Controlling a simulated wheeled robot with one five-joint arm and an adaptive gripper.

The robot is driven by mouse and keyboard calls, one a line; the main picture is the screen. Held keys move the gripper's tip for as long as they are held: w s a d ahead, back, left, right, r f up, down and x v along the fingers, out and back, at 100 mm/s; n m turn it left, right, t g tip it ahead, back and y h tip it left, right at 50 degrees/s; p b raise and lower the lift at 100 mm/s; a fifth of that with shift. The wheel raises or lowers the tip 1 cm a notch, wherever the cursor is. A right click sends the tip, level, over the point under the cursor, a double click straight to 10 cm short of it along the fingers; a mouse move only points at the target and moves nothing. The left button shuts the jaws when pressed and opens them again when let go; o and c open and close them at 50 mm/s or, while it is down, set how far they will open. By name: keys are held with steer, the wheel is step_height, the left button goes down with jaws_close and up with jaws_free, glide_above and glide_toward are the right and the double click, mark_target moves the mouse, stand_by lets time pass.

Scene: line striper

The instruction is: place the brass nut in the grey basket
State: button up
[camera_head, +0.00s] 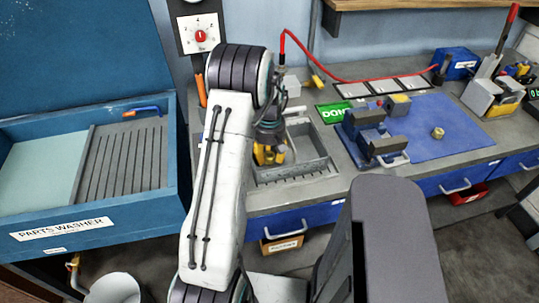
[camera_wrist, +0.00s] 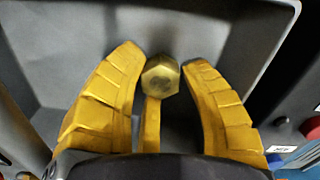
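My gripper (camera_head: 269,155) has yellow fingers and points down into the grey basket (camera_head: 318,166) on the bench. In the wrist view my gripper (camera_wrist: 162,70) has a yellow finger on each side and a third one below. The six-sided brass nut (camera_wrist: 160,75) sits close between the fingertips, and the fingers appear shut on it. The nut cannot be made out in the head view. The grey basket's wall (camera_wrist: 215,35) fills the background of the wrist view. How far the nut is above the basket floor is hard to tell.
A blue parts washer (camera_head: 95,170) stands left of my arm. Right of the basket are a green sign (camera_head: 332,112), a blue vise (camera_head: 366,132) and a blue mat (camera_head: 455,115) with a small brass piece (camera_head: 438,132) on it. A red hose (camera_head: 365,80) runs behind.

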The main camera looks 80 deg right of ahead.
mark_target(269, 154)
steer(key=shift+r+b, duration=0.4)
steer(key=shift+r, duration=1)
steer(key=shift+d+r+b, duration=0.1)
steer(key=shift+r+b, duration=0.3)
steer(key=shift+b, duration=0.25)
step_height(269, 154, up, 9)
steer(key=b, duration=0.4)
steer(key=shift+w, duration=0.15)
steer(key=w+a+r+n+t+h, duration=0.1)
steer(key=w+a+r+n, duration=0.1)
steer(key=w+a, duration=0.9)
steer(key=w+a+r+n, duration=0.2)
steer(key=w+a+r, duration=0.1)
steer(key=w+a, duration=0.8)
steer(key=s+a+f+n+t, duration=0.1)
steer(key=a+f+n, duration=0.1)
steer(key=a, duration=1)
steer(key=a+f+n+t+y, duration=0.1)
steer(key=a+f+n, duration=0.1)
steer(key=a, duration=0.9)
steer(key=shift+s+a+f+n+t, duration=0.25)
steer(key=shift+s+a+n+t, duration=0.05)
steer(key=shift+s+a+n, duration=0.1)
